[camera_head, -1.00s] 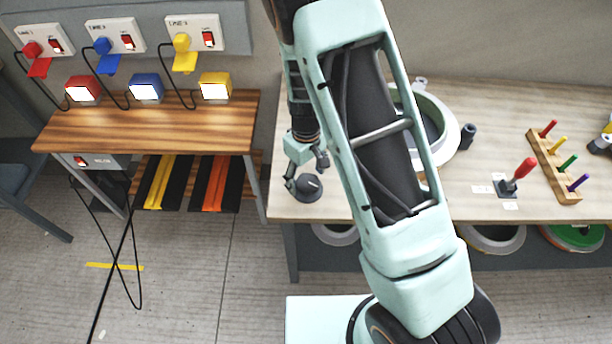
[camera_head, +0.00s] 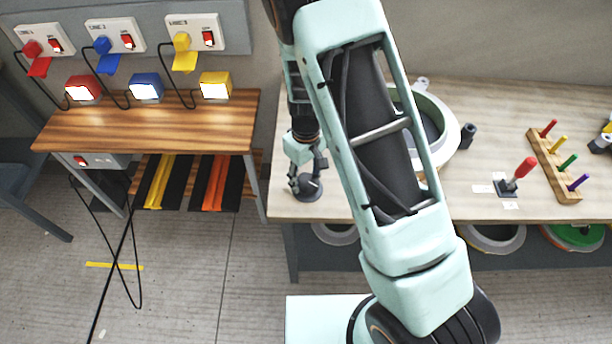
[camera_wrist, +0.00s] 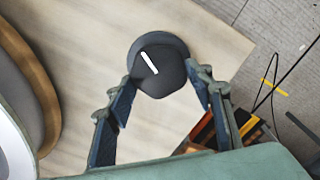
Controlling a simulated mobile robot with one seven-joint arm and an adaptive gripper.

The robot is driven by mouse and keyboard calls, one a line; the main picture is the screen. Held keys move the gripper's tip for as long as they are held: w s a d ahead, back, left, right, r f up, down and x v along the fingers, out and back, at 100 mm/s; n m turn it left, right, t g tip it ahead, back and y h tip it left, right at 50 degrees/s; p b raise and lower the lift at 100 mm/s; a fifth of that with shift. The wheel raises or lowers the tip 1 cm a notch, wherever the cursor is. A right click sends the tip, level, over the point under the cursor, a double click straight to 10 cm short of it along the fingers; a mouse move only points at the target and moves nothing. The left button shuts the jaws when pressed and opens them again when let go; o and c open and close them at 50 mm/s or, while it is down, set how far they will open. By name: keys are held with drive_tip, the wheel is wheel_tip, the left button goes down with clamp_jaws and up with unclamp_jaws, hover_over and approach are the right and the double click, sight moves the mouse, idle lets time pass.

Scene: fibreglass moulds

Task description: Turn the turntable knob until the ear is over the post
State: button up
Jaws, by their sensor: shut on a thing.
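The turntable knob (camera_head: 308,188) is a dark round knob on a round base at the table's front left. It also shows in the wrist view (camera_wrist: 160,72), with a white line on top that slants from upper left to lower right. My gripper (camera_head: 306,178) points down, with its fingers on either side of the knob, shut on it; they also show in the wrist view (camera_wrist: 164,86). The round pale mould (camera_head: 452,128) is partly hidden behind my arm. A small tab, seemingly the ear (camera_head: 422,83), sits at its back rim. A dark post (camera_head: 468,135) stands right of the mould, apart from this tab.
A red-handled lever (camera_head: 524,169) and a wooden rack (camera_head: 558,175) with coloured pegs stand on the right of the table. A wooden bench (camera_head: 150,125) with coloured lamps is at left. Round moulds lie under the table.

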sight(308, 180)
drive_tip(key=m+b, duration=0.1)
drive_tip(key=m, duration=0.4)
drive_tip(key=shift+w+d+m, duration=0.1)
drive_tip(key=shift+d+m, duration=0.05)
drive_tip(key=shift+m, duration=0.25)
drive_tip(key=m, duration=0.5)
drive_tip(key=shift+d+m, duration=0.15)
drive_tip(key=shift+m, duration=0.55)
drive_tip(key=o, duration=1.2)
drive_tip(key=shift+c, duration=0.2)
drive_tip(key=shift+r, duration=0.1)
wheel_tip(308, 180, up, 12)
